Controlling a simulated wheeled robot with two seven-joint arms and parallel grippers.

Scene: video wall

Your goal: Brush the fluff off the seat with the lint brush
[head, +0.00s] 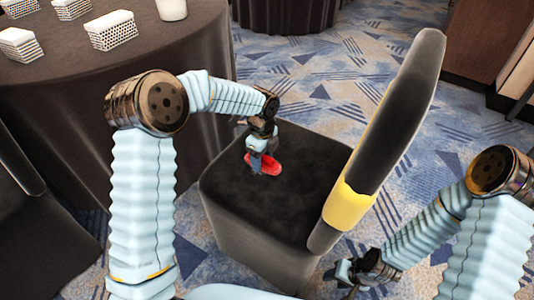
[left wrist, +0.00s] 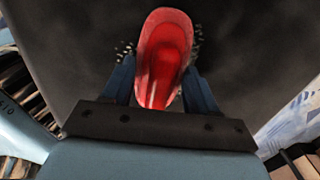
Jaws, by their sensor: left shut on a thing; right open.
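The dark seat (head: 262,205) of a chair fills the middle of the head view; its bare top also fills much of the left wrist view (left wrist: 70,60). The red lint brush (head: 267,165) is at the seat's far part, and whether it touches the surface is hard to tell. My left gripper (head: 262,152) is shut on the brush. In the left wrist view the brush (left wrist: 165,55) sits between the two fingers, with dark bristles at both sides. I cannot make out any fluff on the seat. My right gripper (head: 350,272) is open and empty, low beside the chair at right.
The chair's tall backrest (head: 405,105) with a yellow band (head: 347,205) rises at the seat's right. A dark round table (head: 60,90) with patterned boxes (head: 110,30) and a white cup (head: 172,9) stands at left. Blue patterned carpet (head: 310,75) lies open behind.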

